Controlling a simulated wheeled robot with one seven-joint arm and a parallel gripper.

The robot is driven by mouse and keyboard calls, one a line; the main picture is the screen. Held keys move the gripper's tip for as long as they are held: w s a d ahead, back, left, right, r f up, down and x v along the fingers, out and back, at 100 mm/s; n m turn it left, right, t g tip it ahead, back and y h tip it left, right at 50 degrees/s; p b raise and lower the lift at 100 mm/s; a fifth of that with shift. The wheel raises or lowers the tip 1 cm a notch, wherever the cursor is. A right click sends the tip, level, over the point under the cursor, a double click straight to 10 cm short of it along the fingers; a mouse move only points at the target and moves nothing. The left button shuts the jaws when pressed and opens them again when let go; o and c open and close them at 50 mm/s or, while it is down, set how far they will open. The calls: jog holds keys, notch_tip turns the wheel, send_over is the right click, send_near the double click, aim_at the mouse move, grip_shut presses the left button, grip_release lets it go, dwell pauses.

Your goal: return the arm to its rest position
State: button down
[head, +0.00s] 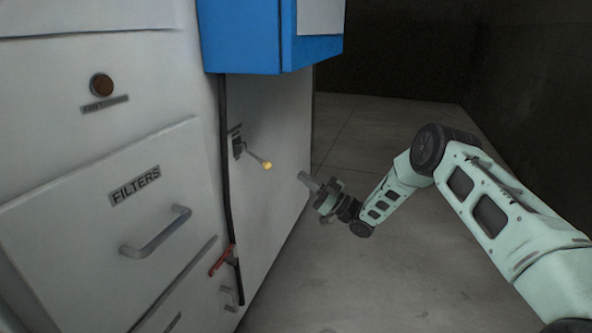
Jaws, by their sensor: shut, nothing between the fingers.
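My gripper (308,181) is at the end of my pale green arm, right of the middle of the head view. It points left toward the grey cabinet side and appears shut, with nothing held. The arm reaches in from the lower right and bends at a dark elbow joint. A lever with a yellow tip (267,165) sticks out from the cabinet side, to the left of the gripper. A gap shows between the gripper and the lever in this view.
A drawer labelled FILTERS (60,232) with a grey handle (156,232) is at left. A blue box (240,38) overhangs above the lever. A red handle (222,260) sits low by a black cable. Open floor (390,275) lies below the arm; a dark wall (540,110) stands at right.

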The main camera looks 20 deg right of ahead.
jog(key=w+a+r+m+g+h, duration=0.1)
jog(key=a+r+h, duration=0.2)
jog(key=a, duration=0.2)
jog(key=a+r+m+h, duration=0.1)
jog(key=a+r+h, duration=0.15)
jog(key=a, duration=0.25)
jog(key=s+a+r+m+g+h, duration=0.25)
jog(key=s+a+g+h, duration=0.35)
jog(key=s, duration=0.4)
jog(key=s+d+r+g+h, duration=0.1)
jog(key=s+d+g+h, duration=0.15)
jog(key=s, duration=1.15)
jog(key=s+d+g+h, duration=0.1)
jog(key=s+g+h, duration=0.15)
jog(key=s, duration=1.05)
jog(key=s+d+r+g+h, duration=0.1)
jog(key=s+d+g, duration=0.15)
jog(key=s, duration=1.15)
notch_tip(320, 180, up, 25)
jog(key=w+p, duration=0.1)
jog(key=p, duration=2.5)
jog(key=shift+a+f, duration=0.2)
jog(key=shift+a, duration=0.15)
jog(key=shift+g, duration=0.25)
